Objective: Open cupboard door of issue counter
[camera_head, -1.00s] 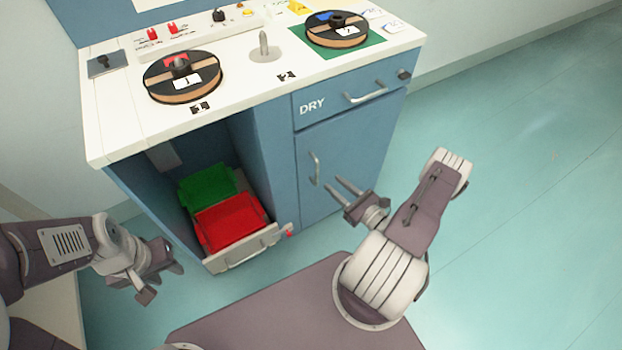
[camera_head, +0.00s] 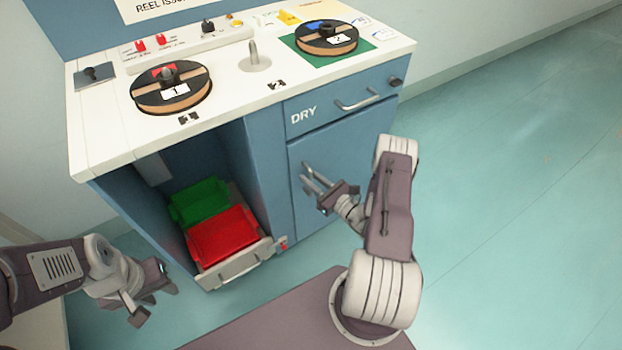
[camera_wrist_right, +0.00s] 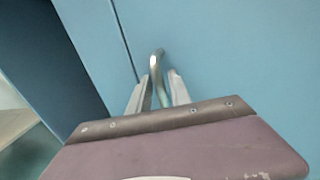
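The issue counter (camera_head: 110,135) has a blue cupboard door (camera_head: 340,150) below the drawer marked DRY, and the door is shut. Its vertical metal handle (camera_wrist_right: 157,66) stands between the fingers of my right gripper (camera_wrist_right: 160,88) in the right wrist view. Those fingers are apart, with the handle in the gap. In the head view my right gripper (camera_head: 310,180) is at the handle's spot and partly covers it. My left gripper (camera_head: 155,292) is low at the left, away from the door, with its fingers apart and nothing seen between them.
An open bay at the left holds a green bin (camera_head: 198,202) and a red bin (camera_head: 222,234) on a pull-out tray (camera_head: 238,268). Reels (camera_head: 170,92) lie on the counter top. The DRY drawer handle (camera_head: 357,103) sticks out above the door. The floor at the right is clear.

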